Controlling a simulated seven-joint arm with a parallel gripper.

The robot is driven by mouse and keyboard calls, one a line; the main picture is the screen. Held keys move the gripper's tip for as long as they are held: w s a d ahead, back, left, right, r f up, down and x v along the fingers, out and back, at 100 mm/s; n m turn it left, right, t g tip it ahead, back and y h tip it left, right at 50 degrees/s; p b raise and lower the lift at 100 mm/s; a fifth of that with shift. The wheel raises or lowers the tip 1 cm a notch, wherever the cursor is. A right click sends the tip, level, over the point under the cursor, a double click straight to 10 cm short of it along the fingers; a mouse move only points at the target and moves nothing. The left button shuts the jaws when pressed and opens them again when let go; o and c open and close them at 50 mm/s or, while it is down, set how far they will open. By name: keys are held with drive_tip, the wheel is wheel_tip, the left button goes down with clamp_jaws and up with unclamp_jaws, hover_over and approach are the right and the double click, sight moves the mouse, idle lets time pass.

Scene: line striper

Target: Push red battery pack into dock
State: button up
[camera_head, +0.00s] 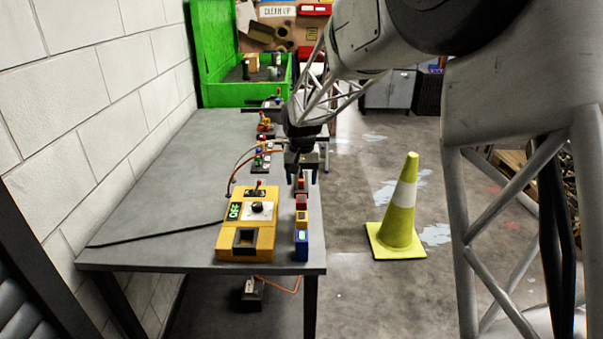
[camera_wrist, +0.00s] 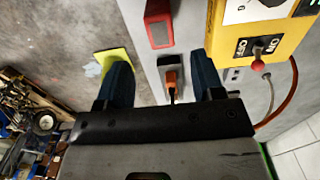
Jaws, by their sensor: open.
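The red battery pack (camera_head: 301,202) is a small red block near the table's right edge, in line with a yellow block (camera_head: 301,217) and a blue one (camera_head: 301,246). It also shows in the wrist view (camera_wrist: 158,22), beyond my fingertips. A yellow control box (camera_head: 235,243) stands to its left, with a dark square recess (camera_head: 245,238) in its near end that looks like the dock. My gripper (camera_head: 302,174) is open, pointing down just behind the red pack.
The box bears a red-knobbed switch (camera_wrist: 258,66) and cables run from it. More small devices (camera_head: 262,130) stand farther back on the grey table (camera_head: 160,200). A green bin (camera_head: 225,92) is at the far end. A yellow cone (camera_head: 398,215) stands on the floor at right.

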sight(301, 198)
drive_tip(key=shift+f, duration=3.95)
drive_tip(key=c, duration=0.9)
drive_tip(key=shift+r, duration=0.8)
drive_tip(key=shift+r, duration=1.7)
